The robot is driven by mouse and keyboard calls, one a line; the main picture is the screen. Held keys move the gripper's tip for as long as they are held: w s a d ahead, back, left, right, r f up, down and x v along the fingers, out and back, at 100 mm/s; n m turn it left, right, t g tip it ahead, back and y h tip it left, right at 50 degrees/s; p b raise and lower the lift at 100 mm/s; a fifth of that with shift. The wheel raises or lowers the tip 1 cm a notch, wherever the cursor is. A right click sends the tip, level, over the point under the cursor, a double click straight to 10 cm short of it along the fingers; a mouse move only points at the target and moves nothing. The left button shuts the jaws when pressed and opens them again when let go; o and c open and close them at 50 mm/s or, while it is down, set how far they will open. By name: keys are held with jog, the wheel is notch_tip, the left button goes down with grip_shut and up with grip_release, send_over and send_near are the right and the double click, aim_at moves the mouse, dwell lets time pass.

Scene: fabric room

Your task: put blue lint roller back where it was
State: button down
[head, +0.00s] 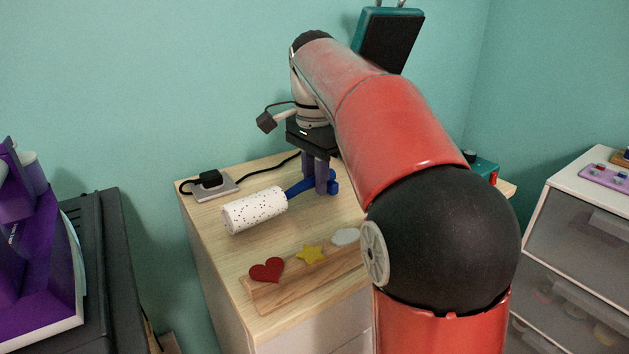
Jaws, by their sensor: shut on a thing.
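The lint roller (256,209) has a white, speckled roll and a blue handle. It lies on or just above the wooden top of the cabinet (215,228), with its roll toward the left; I cannot tell if it touches the wood. My gripper (319,182) points down at the handle, and its fingers are shut on it. Part of the handle shows between and to the right of the fingers. My red and black arm hides the right part of the cabinet top.
A wooden strip with a red heart (266,270), a yellow star (311,254) and a white shape (345,237) runs along the front edge. A black plug on a grey plate (211,186) sits at back left. A drawer unit (575,240) stands right, a purple machine (38,260) left.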

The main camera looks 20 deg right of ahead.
jog(key=shift+f, duration=0.2)
jog(key=shift+f, duration=0.1)
jog(key=c, duration=1.3)
grip_release()
jog(key=shift+o, duration=0.2)
jog(key=shift+f+b, duration=0.2)
jog(key=shift+b, duration=0.2)
notch_tip(320, 180, up, 8)
jog(key=shift+a+r+p, duration=0.1)
jog(key=shift+p, duration=0.7)
jog(key=shift+s, duration=0.1)
